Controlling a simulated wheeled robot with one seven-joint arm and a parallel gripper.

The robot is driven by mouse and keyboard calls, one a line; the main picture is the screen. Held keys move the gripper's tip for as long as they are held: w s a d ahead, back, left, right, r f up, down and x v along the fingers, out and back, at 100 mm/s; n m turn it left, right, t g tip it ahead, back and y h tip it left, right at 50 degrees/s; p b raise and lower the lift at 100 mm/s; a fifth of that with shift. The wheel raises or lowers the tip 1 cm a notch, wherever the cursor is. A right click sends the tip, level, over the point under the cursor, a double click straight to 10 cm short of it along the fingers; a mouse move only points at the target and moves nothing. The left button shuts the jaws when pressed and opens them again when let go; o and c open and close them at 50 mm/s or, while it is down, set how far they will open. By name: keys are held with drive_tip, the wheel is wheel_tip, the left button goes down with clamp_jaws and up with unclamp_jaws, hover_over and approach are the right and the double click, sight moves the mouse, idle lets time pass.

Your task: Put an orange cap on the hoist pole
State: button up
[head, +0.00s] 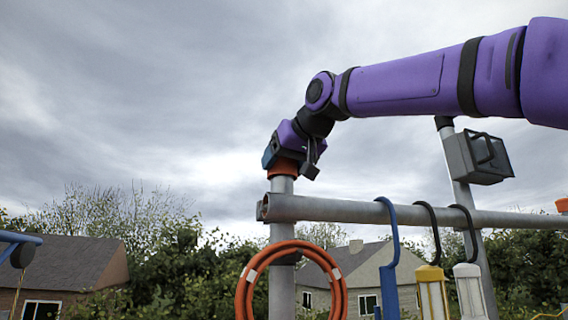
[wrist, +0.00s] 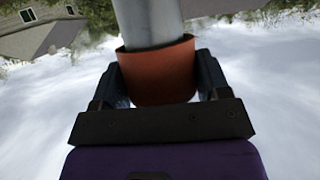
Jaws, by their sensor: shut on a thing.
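The orange cap (head: 284,168) sits at the top end of the upright grey hoist pole (head: 282,210) in the head view. My gripper (head: 287,158) is above it, at the end of my purple arm, pointing down. In the wrist view the orange cap (wrist: 157,75) is between the two dark fingers of my gripper (wrist: 158,85), which is shut on it. The grey pole (wrist: 148,22) runs into the cap's open end, and the cap surrounds the pole's end. How deep the pole goes inside is hidden.
A horizontal grey pipe (head: 370,210) crosses just below the cap. An orange hose coil (head: 292,285), a blue hook (head: 389,260) and lanterns (head: 432,290) hang there. A floodlight (head: 478,158) is on the right pole (head: 462,190). Open sky lies to the left.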

drive_tip(key=shift+f, duration=0.55)
drive_tip(key=o, duration=0.6)
drive_tip(key=shift+o, duration=0.2)
drive_tip(key=v, duration=1.1)
idle(0.5)
drive_tip(key=shift+d+f, duration=0.1)
drive_tip(key=shift+f, duration=0.05)
idle(0.4)
drive_tip(key=s+d+f+m+g+h, duration=0.25)
drive_tip(key=d+f, duration=0.45)
drive_tip(key=f, duration=0.5)
drive_tip(key=s+d+f+m+g+h, duration=0.1)
drive_tip(key=s+d+f+h, duration=0.15)
drive_tip(key=d+f, duration=0.7)
drive_tip(key=s+d+f+g, duration=0.1)
drive_tip(key=s+f, duration=0.3)
drive_tip(key=f, duration=0.4)
drive_tip(key=s+d+f+m+g, duration=0.1)
drive_tip(key=s+f, duration=0.3)
drive_tip(key=f, duration=0.5)
drive_tip(key=s+d+f+m+g+h, duration=0.1)
drive_tip(key=s+d+f, duration=0.2)
drive_tip(key=f, duration=0.6)
drive_tip(key=shift+s, duration=0.45)
